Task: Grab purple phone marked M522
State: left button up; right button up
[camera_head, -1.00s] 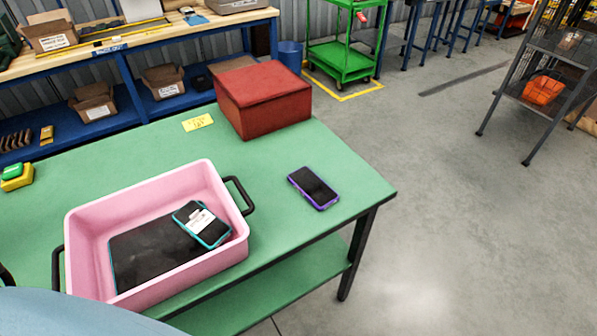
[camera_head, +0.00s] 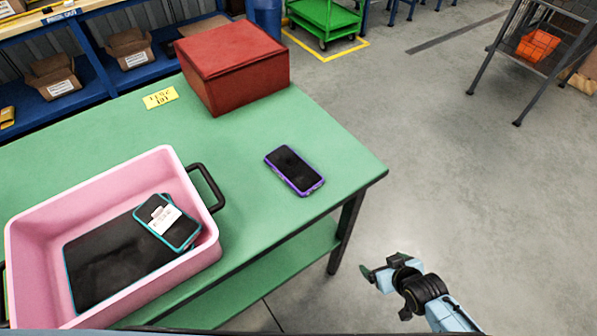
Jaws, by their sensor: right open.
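A phone with a purple edge (camera_head: 294,170) lies flat, dark screen up, on the green table (camera_head: 240,225), right of the pink tray (camera_head: 112,187). No M522 marking shows on it. My right gripper (camera_head: 372,277) is at the lower right, past the table's front right corner and apart from the phone. It is open, and nothing shows in it. My left gripper is not in view.
The pink tray holds a teal-edged phone (camera_head: 180,234) with a white label and a larger dark tablet (camera_head: 110,262). A red box (camera_head: 232,68) stands behind the phone, beside a yellow card (camera_head: 160,97). The table around the purple phone is clear.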

jog(key=w+a+r+n+t+y+b, duration=0.15)
jog(key=w+a+r, duration=0.35)
jog(key=r, duration=0.6)
jog(key=n+t+y+b, duration=0.1)
jog(key=n+y, duration=0.2)
jog(key=y, duration=0.3)
send_near(296, 170)
jog(key=shift+w+a+f+b, duration=0.4)
jog(key=shift+w+f+b, duration=0.15)
jog(key=shift+b, duration=0.25)
jog(key=shift+w+a+f, duration=0.1)
jog(key=shift+w+a, duration=0.25)
jog(key=b+x, duration=0.1)
jog(key=x, duration=0.3)
jog(key=shift+w+a+f, duration=0.1)
jog(key=shift+w+a, duration=0.1)
jog(key=shift+a, duration=0.15)
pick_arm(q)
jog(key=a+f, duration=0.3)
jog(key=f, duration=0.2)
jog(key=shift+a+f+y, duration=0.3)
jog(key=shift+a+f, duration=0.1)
pick_arm(e)
jog(key=c, duration=1.2)
